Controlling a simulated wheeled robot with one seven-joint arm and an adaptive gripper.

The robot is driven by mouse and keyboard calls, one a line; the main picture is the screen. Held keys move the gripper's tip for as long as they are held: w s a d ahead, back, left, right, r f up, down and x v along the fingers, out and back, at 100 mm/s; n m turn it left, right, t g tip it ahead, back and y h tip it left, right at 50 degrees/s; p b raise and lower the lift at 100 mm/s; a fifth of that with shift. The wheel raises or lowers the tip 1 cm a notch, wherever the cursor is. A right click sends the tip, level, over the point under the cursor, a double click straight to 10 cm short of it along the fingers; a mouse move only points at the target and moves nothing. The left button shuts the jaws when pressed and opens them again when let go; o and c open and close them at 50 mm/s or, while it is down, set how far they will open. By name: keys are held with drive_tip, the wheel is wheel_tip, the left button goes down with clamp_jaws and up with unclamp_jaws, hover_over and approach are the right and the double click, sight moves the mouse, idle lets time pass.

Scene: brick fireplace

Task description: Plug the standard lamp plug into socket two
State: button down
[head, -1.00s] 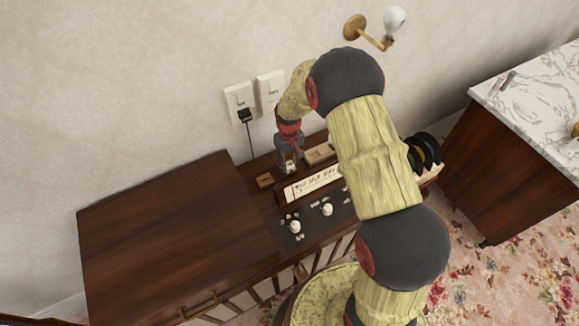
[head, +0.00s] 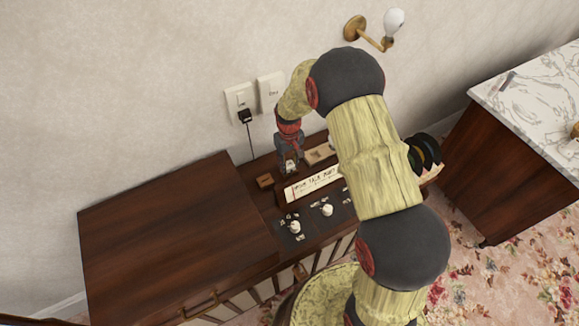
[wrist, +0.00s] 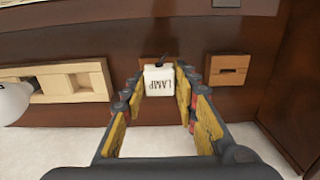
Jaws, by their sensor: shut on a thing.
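My gripper (head: 290,163) is low over the back of the dark wooden cabinet, below and right of the wall sockets. In the wrist view my gripper (wrist: 161,92) is shut on a white plug (wrist: 159,80) marked LAMP, upside down in the picture, with a dark cord end behind it. Two white socket plates are on the wall. The left plate (head: 234,97) has a black plug (head: 245,116) in it, with a cord hanging down. The right plate (head: 271,89) shows no plug. Their small labels are too blurred to read surely.
A wooden block (head: 265,181) lies left of my gripper and a wooden tray (head: 319,153) right of it. A lettered white strip (head: 313,184) and knobs (head: 295,227) are in front. A wall lamp (head: 394,22) is above right. The cabinet's left top (head: 175,235) is clear.

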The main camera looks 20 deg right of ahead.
sight(289, 164)
drive_tip(key=shift+r+p, duration=1.8)
drive_tip(key=shift+r, duration=1)
